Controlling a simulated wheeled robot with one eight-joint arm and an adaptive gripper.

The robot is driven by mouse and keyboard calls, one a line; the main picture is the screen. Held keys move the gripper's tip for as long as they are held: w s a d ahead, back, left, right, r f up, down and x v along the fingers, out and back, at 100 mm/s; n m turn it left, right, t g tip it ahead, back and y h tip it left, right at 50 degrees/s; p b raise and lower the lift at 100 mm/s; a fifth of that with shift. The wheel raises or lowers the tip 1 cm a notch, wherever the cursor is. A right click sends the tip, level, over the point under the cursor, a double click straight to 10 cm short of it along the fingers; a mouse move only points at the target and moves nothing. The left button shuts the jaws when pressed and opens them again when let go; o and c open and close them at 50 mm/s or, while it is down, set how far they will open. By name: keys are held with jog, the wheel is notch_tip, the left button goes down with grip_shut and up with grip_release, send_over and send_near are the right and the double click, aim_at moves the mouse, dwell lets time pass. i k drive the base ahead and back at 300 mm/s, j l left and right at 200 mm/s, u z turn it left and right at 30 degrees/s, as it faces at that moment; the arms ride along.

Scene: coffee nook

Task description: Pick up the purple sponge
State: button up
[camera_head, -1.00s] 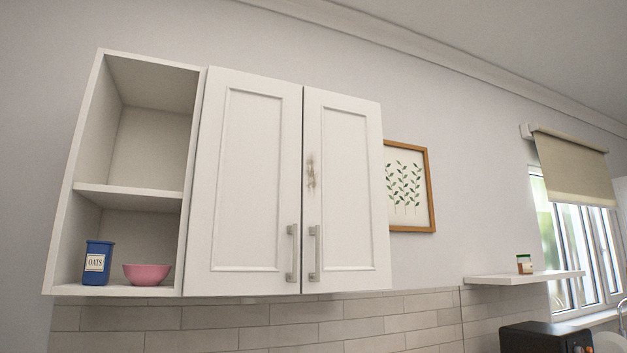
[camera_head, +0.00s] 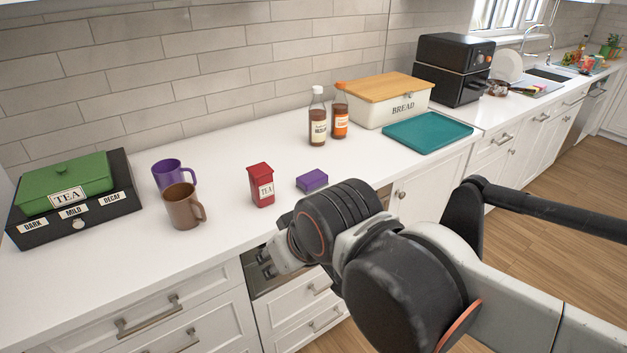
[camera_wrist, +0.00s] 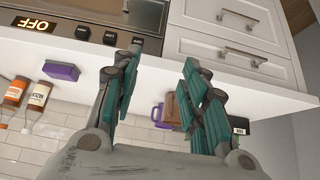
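The purple sponge (camera_head: 312,180) lies flat on the white counter (camera_head: 225,222), just right of the red tea tin. In the wrist view the scene appears upside down, and the sponge (camera_wrist: 62,72) shows at the left, outside the fingers. My gripper (camera_head: 268,264) is low at the counter's front edge, left of and nearer than the sponge, and apart from it. In the wrist view my gripper (camera_wrist: 158,78) has its two teal-padded fingers spread, with nothing held between them.
A red tea tin (camera_head: 261,185) stands beside the sponge. A brown mug (camera_head: 182,206) and purple mug (camera_head: 168,176) are left. Two bottles (camera_head: 318,117) (camera_head: 340,112), a bread box (camera_head: 398,104) and a teal tray (camera_head: 428,131) are behind and right. Drawers (camera_head: 160,318) are below.

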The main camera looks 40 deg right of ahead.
aim_at(308, 182)
jog(key=i+j+z, duration=0.15)
jog(key=z, duration=0.25)
jog(key=i+j+z, duration=0.15)
jog(key=z, duration=0.25)
jog(key=j+z, duration=0.4)
jog(key=i, duration=0.05)
